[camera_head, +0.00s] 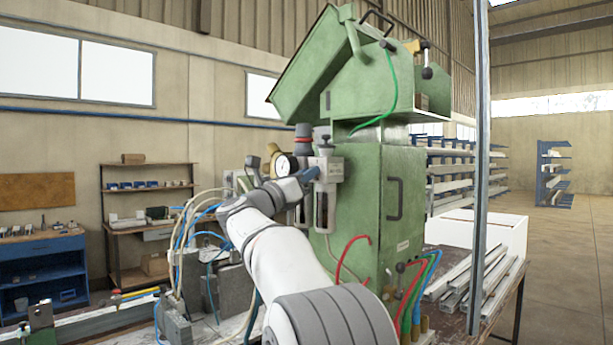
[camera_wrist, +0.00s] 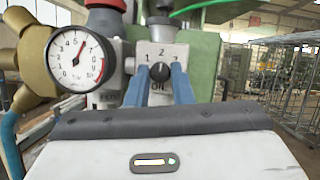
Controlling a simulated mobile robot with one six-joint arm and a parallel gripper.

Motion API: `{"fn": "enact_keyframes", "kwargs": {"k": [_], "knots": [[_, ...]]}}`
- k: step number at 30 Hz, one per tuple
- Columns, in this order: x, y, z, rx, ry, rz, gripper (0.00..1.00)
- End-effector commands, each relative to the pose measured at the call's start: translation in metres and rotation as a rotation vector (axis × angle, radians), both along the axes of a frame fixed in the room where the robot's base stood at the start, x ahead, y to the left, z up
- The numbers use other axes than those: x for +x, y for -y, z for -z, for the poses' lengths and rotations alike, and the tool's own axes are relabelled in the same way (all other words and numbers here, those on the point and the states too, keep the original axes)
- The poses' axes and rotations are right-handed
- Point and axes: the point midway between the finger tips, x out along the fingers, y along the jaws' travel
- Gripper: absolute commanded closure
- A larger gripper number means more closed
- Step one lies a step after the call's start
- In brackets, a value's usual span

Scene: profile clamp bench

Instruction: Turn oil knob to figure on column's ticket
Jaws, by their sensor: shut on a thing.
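The oil knob (camera_wrist: 159,72) is a small dark round knob on a pale plate marked OIL, with the figures 1, 2 and 3 around its upper side. The 2 stands at the top, and the knob's mark appears to point up, near it. My gripper (camera_wrist: 159,80) has its two blue fingers shut on the knob, one on each side. In the head view my gripper (camera_head: 311,174) reaches the unit on the green column (camera_head: 365,210), and the knob is hidden there. A small pale label (camera_head: 403,246) is on the column's front; its writing is too small to read.
A round pressure gauge (camera_wrist: 77,60) with a red needle sits just left of the knob; a brass part is beside it. Red, green and blue hoses (camera_head: 411,295) hang at the column's lower right. A metal post (camera_head: 479,150) stands to the right.

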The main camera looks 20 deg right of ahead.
Motion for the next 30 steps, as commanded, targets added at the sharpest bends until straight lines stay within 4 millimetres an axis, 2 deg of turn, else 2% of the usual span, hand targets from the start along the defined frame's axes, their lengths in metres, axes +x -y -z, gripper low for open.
{"fn": "enact_keyframes", "kwargs": {"k": [11, 30], "knots": [[-0.0019, 0.0008, 0.0014, -0.049, -0.130, -0.001, 1.00], [-0.0053, 0.0024, -0.0062, -0.233, -0.640, 0.000, 1.00]]}}
